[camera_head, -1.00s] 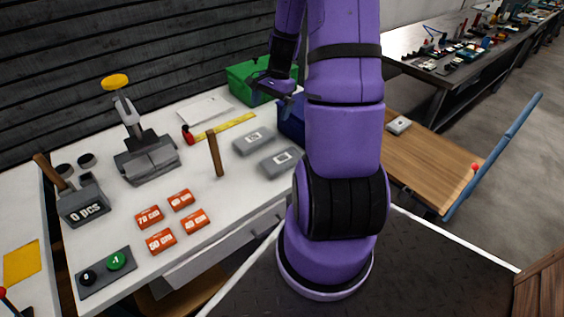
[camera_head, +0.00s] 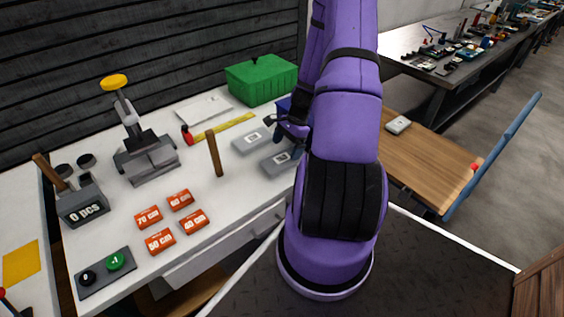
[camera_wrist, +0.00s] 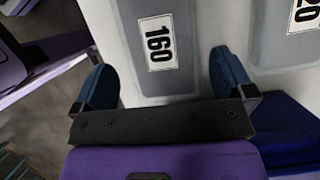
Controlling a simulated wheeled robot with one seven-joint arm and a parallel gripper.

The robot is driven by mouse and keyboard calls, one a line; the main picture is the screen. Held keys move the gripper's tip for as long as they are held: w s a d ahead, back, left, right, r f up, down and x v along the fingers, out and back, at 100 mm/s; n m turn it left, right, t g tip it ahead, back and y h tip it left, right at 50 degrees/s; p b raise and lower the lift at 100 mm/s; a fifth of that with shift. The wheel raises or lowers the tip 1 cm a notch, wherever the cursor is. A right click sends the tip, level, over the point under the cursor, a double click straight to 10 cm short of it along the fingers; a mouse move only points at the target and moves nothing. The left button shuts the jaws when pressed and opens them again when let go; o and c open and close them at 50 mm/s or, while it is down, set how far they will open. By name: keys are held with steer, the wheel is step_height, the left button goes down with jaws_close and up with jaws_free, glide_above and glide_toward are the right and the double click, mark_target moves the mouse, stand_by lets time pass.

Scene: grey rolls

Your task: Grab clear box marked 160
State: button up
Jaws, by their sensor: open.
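The clear box marked 160 (camera_wrist: 157,75) lies on the white table. In the wrist view it is a pale grey see-through box with a white 160 label, between and just beyond the two blue fingertips of my gripper (camera_wrist: 166,82). My gripper is open, and nothing is held in it. In the head view this box (camera_head: 272,162) is the nearer of two grey boxes, and my gripper (camera_head: 296,140) hangs at its right side, partly hidden by my arm. A second box (camera_wrist: 285,50), with a label ending in 20, lies to the right in the wrist view.
A green toolbox (camera_head: 262,80) stands behind the boxes, and a blue bin (camera_head: 284,104) is partly hidden behind my arm.

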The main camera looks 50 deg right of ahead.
mark_target(282, 158)
steer(key=shift+x, duration=2.6)
steer(key=c, duration=0.6)
steer(key=shift+c, duration=0.2)
steer(key=shift+r, duration=0.15)
